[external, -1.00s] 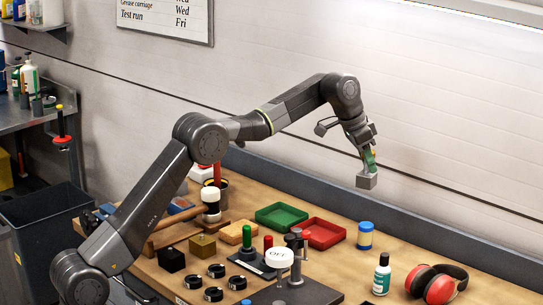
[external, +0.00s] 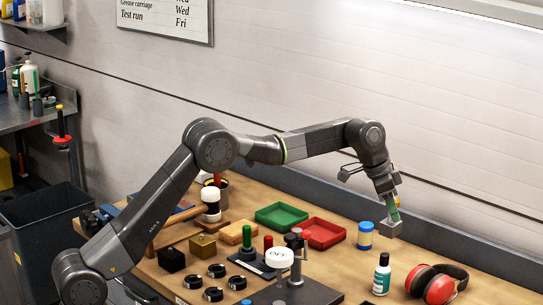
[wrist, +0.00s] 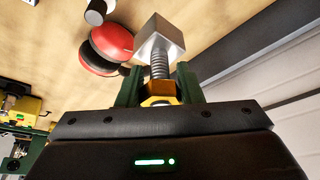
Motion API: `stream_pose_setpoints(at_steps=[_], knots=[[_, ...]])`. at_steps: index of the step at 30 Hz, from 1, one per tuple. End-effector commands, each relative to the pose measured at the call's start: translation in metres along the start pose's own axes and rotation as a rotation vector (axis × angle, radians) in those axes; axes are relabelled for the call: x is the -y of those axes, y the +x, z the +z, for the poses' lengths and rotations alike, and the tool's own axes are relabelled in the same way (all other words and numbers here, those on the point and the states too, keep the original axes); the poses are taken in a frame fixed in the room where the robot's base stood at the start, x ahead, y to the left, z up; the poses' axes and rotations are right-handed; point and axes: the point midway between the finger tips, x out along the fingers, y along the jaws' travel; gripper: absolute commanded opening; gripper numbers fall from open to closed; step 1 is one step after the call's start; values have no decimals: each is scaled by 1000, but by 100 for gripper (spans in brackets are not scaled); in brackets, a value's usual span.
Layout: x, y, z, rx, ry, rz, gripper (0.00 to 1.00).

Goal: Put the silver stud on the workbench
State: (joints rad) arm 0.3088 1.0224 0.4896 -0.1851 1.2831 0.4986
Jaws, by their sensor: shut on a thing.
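The silver stud (wrist: 158,42) has a square block head and a threaded shank. It shows in the wrist view between the green fingers of my gripper (wrist: 159,92), with a brass-coloured nut-like part at its base. In the external view my gripper (external: 392,207) is shut on the stud and points down, with the stud's silver block (external: 391,229) lowest. The stud hangs above the right rear part of the workbench (external: 345,277), right of the blue jar. I cannot tell the exact gap to the bench top.
A blue jar (external: 365,236), a dark bottle with a white label (external: 382,274) and red earmuffs (external: 437,284) stand near the stud. Red (external: 323,233) and green (external: 281,216) trays lie further left. A raised grey ledge (external: 470,238) runs along the back. Bare wood shows between the jar and the earmuffs.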

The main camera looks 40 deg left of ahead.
Motion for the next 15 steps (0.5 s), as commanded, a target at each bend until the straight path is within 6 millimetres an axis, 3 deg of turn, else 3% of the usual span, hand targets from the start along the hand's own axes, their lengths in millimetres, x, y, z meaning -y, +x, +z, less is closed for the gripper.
stream_pose_setpoints(at_steps=[15], knots=[[0, 76, 31, -1, 0, -1, 0]])
